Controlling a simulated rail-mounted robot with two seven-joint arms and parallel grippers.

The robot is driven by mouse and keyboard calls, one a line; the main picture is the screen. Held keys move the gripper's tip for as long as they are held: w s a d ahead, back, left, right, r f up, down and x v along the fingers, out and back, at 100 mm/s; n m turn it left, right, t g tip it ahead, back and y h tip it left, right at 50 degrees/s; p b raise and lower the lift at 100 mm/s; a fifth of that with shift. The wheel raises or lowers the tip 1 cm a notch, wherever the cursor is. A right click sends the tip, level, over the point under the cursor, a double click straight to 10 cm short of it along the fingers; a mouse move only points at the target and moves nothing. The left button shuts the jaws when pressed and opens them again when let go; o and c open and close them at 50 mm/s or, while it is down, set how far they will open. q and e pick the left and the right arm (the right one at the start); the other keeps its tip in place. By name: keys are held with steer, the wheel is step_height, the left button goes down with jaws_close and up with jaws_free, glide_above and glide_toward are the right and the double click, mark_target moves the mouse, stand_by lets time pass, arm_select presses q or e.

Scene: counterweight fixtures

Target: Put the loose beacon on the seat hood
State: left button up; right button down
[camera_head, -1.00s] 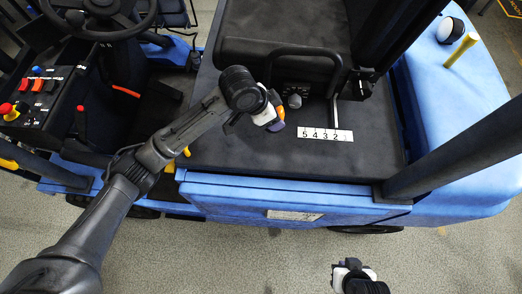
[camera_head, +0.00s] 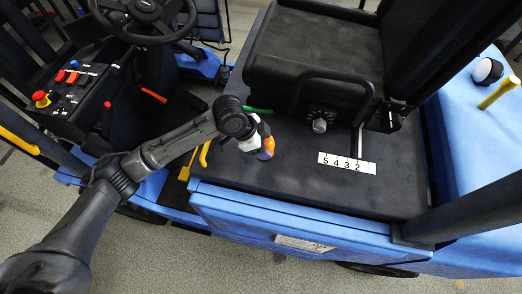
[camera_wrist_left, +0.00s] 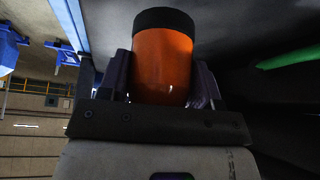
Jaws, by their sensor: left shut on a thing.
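The loose beacon (camera_wrist_left: 162,65) is an orange cylinder with a black end, and it fills the middle of the left wrist view. My left gripper (camera_wrist_left: 160,85) is shut on it, with one finger on each side. In the head view the left gripper (camera_head: 262,146) is over the left part of the seat hood (camera_head: 330,194), and a bit of orange beacon (camera_head: 268,145) shows at its fingers. The hood has a flat black top and a blue side. I cannot tell whether the beacon touches the top. My right gripper is not in view.
A black seat (camera_head: 310,50) stands behind the hood top. A "5432" number plate (camera_head: 346,163) lies on the top, near a grey knob (camera_head: 320,125) and a bent bar. A dark post (camera_head: 465,205) rises at right. The front of the top is clear.

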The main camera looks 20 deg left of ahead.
arm_select(q)
steer(key=shift+s+a+f, duration=0.15)
steer(key=shift+a+f, duration=0.1)
steer(key=shift+a, duration=0.05)
steer(key=shift+f, duration=2)
steer(key=o, duration=1)
steer(key=shift+f, duration=0.1)
steer(key=v, duration=1.2)
